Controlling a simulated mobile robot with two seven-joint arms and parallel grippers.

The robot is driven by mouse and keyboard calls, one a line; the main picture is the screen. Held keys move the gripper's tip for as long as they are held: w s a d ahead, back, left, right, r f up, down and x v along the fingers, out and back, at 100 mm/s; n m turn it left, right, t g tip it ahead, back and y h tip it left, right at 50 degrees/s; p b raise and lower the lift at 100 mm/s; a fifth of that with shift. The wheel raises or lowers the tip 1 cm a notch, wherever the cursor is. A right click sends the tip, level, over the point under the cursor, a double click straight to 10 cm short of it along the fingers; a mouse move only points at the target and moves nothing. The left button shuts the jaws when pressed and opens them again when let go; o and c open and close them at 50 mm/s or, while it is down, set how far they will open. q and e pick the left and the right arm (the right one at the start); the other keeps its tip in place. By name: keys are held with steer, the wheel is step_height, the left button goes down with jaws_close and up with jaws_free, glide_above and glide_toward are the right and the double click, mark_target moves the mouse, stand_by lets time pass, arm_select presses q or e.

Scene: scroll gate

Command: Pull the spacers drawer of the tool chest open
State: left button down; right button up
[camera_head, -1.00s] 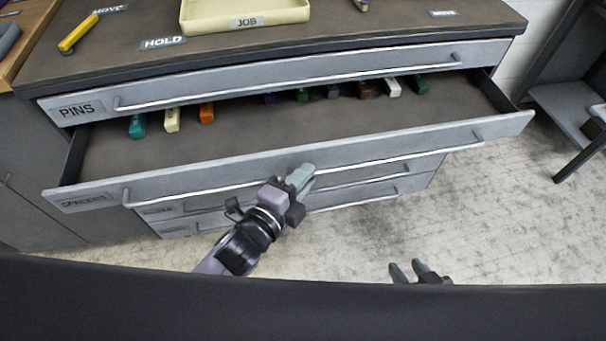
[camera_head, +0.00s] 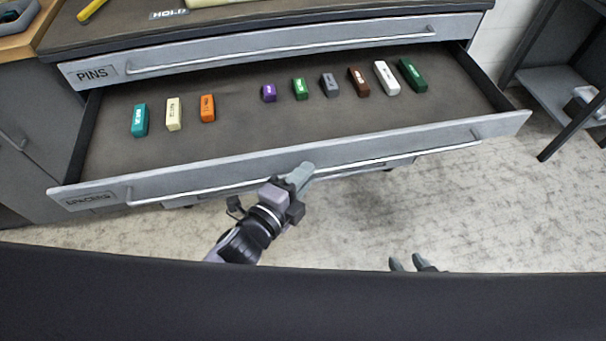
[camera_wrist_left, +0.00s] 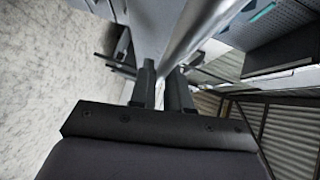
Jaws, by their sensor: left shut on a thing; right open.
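The spacers drawer (camera_head: 90,199) of the tool chest stands pulled out in the head view, its label at the left of its front. Several coloured blocks lie inside on the dark drawer floor (camera_head: 240,133), spaced in a row. My left gripper (camera_head: 300,180) is at the middle of the drawer front, shut on the long bar handle (camera_head: 400,158). In the left wrist view the handle bar (camera_wrist_left: 195,35) runs between the fingers (camera_wrist_left: 162,85). My right gripper (camera_head: 412,263) is open and empty, low in the head view, apart from the chest; only its fingertips show.
The pins drawer (camera_head: 130,68) above is shut. A dark shelf frame (camera_head: 570,70) stands at the right. The pale floor (camera_head: 480,220) before the chest is clear.

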arm_select(q)
steer(key=shift+s+d+f, duration=0.1)
steer(key=shift+s, duration=0.15)
steer(key=c, duration=1.2)
jaws_free()
steer(key=shift+w, duration=0.1)
steer(key=shift+o, duration=0.2)
steer(key=v, duration=0.7)
